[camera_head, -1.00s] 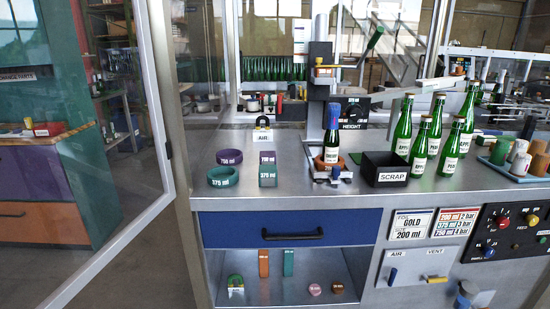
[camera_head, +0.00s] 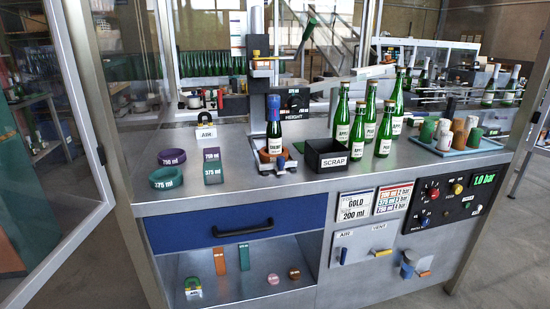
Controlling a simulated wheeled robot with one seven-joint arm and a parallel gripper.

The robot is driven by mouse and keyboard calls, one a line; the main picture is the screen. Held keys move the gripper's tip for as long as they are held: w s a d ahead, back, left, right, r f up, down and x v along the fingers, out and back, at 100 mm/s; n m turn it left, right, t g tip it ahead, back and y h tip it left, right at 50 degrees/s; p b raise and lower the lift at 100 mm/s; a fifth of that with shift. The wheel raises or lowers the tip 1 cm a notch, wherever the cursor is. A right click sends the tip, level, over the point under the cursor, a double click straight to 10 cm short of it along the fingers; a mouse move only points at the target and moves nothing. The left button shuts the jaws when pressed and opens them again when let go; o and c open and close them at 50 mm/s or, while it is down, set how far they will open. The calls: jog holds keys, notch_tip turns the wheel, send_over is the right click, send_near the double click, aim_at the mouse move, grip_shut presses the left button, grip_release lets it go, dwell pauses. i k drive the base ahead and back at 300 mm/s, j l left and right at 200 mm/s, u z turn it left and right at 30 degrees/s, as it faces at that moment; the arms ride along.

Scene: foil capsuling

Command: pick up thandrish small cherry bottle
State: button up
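A small dark bottle with a blue foil top (camera_head: 274,124) stands upright in the orange-brown holder of the capsuling station, under its head. Its white label (camera_head: 274,145) is too small to read surely, so I cannot confirm that it is the cherry bottle. Several green bottles (camera_head: 385,134) stand upright to the right, behind and beside the scrap bin; their labels seem to read apple or pear. My gripper is not in view.
The black scrap bin (camera_head: 327,155) stands right of the station. A tray (camera_head: 450,146) of foil capsules is at the right. A framed glass door (camera_head: 62,222) stands left of the bench.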

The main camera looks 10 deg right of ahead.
aim_at(274, 129)
jog(key=i+u, duration=0.35)
jog(key=i+l+u, duration=0.1)
jog(key=i+u, duration=0.2)
jog(key=i, duration=0.05)
